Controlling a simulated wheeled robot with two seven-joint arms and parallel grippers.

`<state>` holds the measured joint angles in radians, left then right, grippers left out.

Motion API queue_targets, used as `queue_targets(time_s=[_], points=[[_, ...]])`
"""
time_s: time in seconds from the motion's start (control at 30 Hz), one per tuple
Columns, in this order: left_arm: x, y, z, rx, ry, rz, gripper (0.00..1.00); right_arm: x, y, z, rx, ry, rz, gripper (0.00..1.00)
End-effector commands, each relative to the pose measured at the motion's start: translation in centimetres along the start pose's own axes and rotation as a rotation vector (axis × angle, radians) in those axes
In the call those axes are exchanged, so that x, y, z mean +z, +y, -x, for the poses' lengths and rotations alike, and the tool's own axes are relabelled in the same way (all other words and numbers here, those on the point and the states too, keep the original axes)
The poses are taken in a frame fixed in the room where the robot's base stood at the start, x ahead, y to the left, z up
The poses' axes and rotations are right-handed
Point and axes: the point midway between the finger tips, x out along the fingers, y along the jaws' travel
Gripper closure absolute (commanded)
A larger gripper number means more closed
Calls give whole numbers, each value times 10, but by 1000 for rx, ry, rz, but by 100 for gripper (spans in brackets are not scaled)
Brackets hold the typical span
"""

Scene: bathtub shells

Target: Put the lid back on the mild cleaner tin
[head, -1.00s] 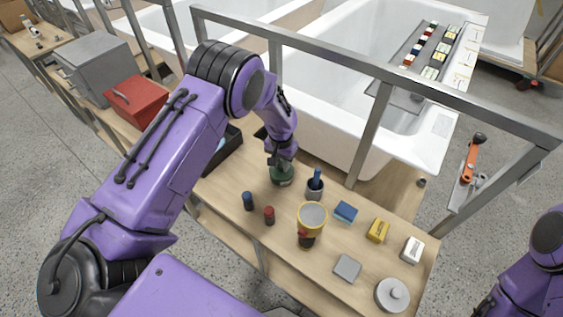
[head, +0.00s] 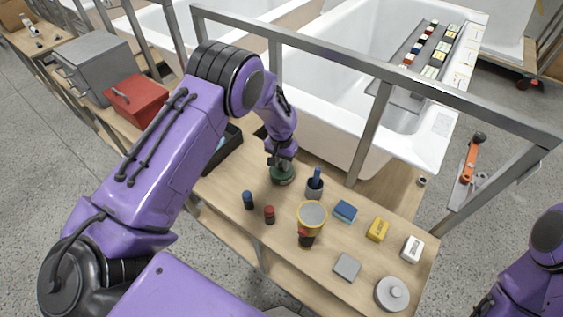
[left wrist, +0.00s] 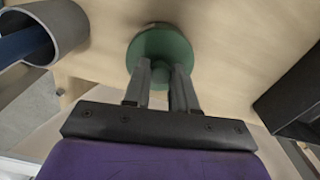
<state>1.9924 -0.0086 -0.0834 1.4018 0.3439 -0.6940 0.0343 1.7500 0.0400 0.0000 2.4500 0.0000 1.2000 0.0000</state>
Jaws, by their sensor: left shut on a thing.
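My left gripper (head: 281,160) is shut on the knob of a green round lid (left wrist: 160,44), over the workbench. In the head view a green tin (head: 282,175) shows just below the fingers. The gripper hides part of it, and I cannot tell whether the lid touches its rim. No label is readable, so I cannot confirm which tin is the mild cleaner. A yellow-rimmed tin (head: 312,217) stands to the right, and a grey knobbed lid (head: 392,294) lies at the bench's right front. My right gripper is not visible.
A grey cup with a blue handle (head: 315,185) stands close to the right of the green tin. Blue (head: 248,200) and red (head: 270,214) small containers stand in front. A dark crate (head: 222,152) is at the left. A metal rail (head: 380,75) runs behind.

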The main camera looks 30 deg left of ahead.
Motion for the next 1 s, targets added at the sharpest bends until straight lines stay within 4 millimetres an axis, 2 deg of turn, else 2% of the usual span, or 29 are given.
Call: queue_targets(time_s=[0.47,0.5,0.57,0.6,0.77,0.8,0.87,0.9,1.0], points=[[0,0,-1,0,0,0,100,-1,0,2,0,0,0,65],[0,0,-1,0,0,0,67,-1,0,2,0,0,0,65],[0,0,-1,0,0,0,48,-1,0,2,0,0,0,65],[0,0,-1,0,0,0,44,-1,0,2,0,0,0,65],[0,0,-1,0,0,0,44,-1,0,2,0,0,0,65],[0,0,-1,0,0,0,41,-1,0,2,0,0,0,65],[0,0,-1,0,0,0,21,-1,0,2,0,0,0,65],[0,0,-1,0,0,0,19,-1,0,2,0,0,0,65],[0,0,-1,0,0,0,19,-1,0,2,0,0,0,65]])
